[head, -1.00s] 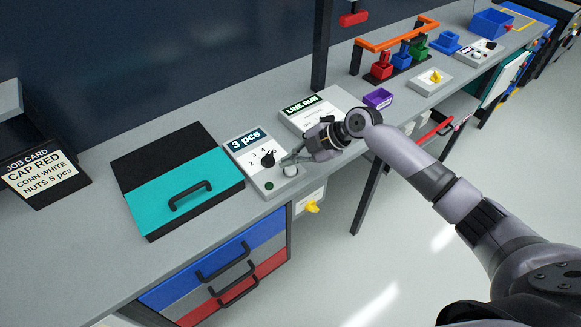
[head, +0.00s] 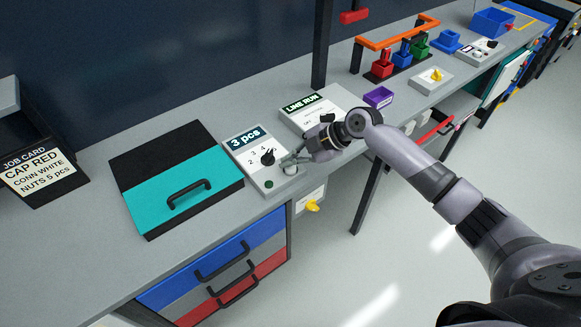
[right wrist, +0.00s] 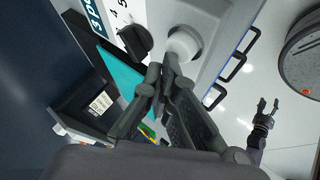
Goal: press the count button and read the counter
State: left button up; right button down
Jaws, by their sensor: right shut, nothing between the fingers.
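The counter box (head: 240,160) stands on the bench, and its display (head: 244,138) reads "3 pcs". It carries a black dial knob (head: 267,157) with numbers around it, a small green round part (head: 269,184) and a pale round button (head: 291,170). In the right wrist view the white button (right wrist: 184,43) shows just beyond the fingertips, beside the black knob (right wrist: 135,41). My right gripper (head: 284,160) is shut and empty over the button; I cannot tell whether it touches. My left gripper (right wrist: 268,107) shows open and empty, away from the bench, in the right wrist view.
A teal-lidded case (head: 180,188) is left of the counter. A job card (head: 38,172) reads "CAP RED, CONN WHITE, NUTS 5 pcs". A "LINE RUN" panel (head: 303,107) stands behind my right gripper. Drawers (head: 225,265) are below the bench front.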

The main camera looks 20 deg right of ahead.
aim_at(291, 169)
jog(key=shift+f+b, duration=0.55)
dwell(0.7)
jog(key=shift+r, duration=0.15)
jog(key=shift+r+p, duration=0.5)
jog(key=shift+r, duration=0.3)
jog(key=shift+r+p, duration=1.55)
jog(key=shift+r, duration=1.05)
jog(key=shift+f, duration=0.15)
